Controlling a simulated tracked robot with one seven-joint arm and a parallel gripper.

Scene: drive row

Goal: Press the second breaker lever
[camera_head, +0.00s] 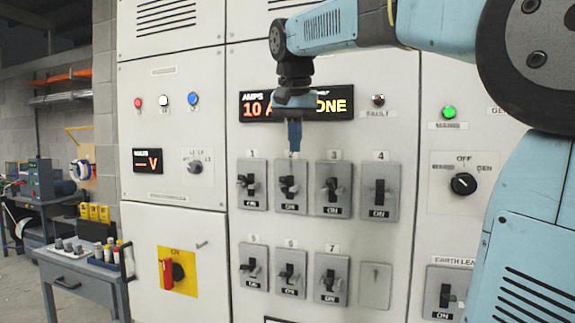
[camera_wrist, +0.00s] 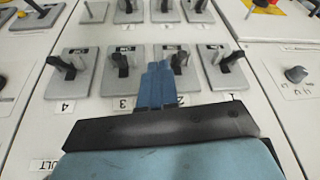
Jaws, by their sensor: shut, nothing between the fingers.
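The second breaker (camera_head: 289,185) is a grey plate with a black lever under the label 2, in the upper row of the middle panel. An ON mark shows below its lever. In the wrist view the second breaker's lever (camera_wrist: 180,60) is partly hidden behind my fingers. My gripper (camera_head: 294,148) has blue fingers shut together with nothing between them, pointing down. In the head view its tips are just above the second breaker's plate. In the wrist view my gripper (camera_wrist: 158,68) overlaps the space between breakers 2 and 3. Contact with the lever cannot be told.
Breaker 1 (camera_head: 252,184) and breaker 3 (camera_head: 333,188) flank it closely; breaker 4 (camera_head: 380,187) is farther right. Breakers 5 to 7 form a lower row. An amps display (camera_head: 330,105) sits behind my gripper, partly covered. A side table (camera_head: 75,270) stands at left.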

